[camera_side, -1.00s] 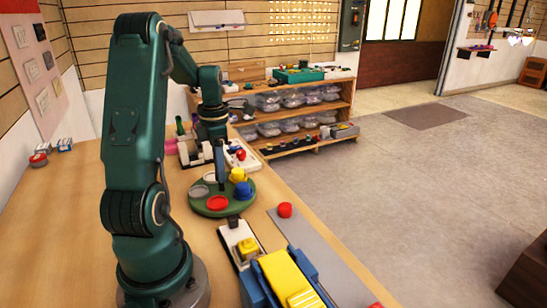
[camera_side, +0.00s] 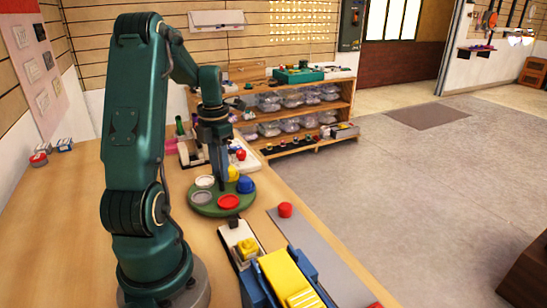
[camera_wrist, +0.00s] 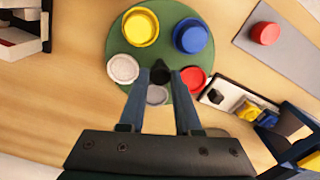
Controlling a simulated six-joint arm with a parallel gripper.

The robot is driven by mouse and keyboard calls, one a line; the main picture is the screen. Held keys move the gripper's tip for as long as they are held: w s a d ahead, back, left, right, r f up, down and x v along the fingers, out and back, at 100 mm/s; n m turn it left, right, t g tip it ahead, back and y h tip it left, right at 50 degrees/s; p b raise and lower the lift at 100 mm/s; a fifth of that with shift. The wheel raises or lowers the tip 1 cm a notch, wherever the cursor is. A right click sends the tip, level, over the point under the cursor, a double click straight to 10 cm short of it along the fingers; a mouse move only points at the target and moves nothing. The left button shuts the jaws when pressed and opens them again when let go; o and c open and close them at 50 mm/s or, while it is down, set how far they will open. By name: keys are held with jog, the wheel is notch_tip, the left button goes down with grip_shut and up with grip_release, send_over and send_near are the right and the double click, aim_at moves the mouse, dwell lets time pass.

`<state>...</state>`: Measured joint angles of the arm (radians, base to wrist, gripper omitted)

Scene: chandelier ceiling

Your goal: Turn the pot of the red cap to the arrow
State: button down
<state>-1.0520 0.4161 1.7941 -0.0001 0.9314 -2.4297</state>
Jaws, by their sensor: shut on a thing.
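A round green turntable (camera_side: 210,211) carries several round pots in a ring. The red pot (camera_side: 229,202) is at its front right, also visible in the wrist view (camera_wrist: 193,78), next to a dark block (camera_side: 233,221) at the end of a white track. I cannot make out a clear arrow. A red cap-like piece (camera_side: 285,210) sits on a grey strip (camera_side: 312,245). My gripper (camera_wrist: 160,76) is shut on the dark centre knob (camera_wrist: 160,70) of the turntable, between the pots. In the side view my gripper (camera_side: 222,185) hides part of the knob.
The turntable also bears a yellow pot (camera_wrist: 140,27), a blue pot (camera_wrist: 191,36), a white pot (camera_wrist: 123,68) and a grey one (camera_wrist: 157,95). A blue and yellow machine (camera_side: 285,280) stands at the front. Wooden shelves (camera_side: 300,148) stand behind. The table's left side is mostly clear.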

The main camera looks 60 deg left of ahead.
jog(key=shift+r+n, duration=0.1)
jog(key=shift+n, duration=0.2)
dwell(0.4)
jog(key=c, duration=0.6)
grip_release()
jog(key=shift+r, duration=2.55)
jog(key=shift+w, duration=0.1)
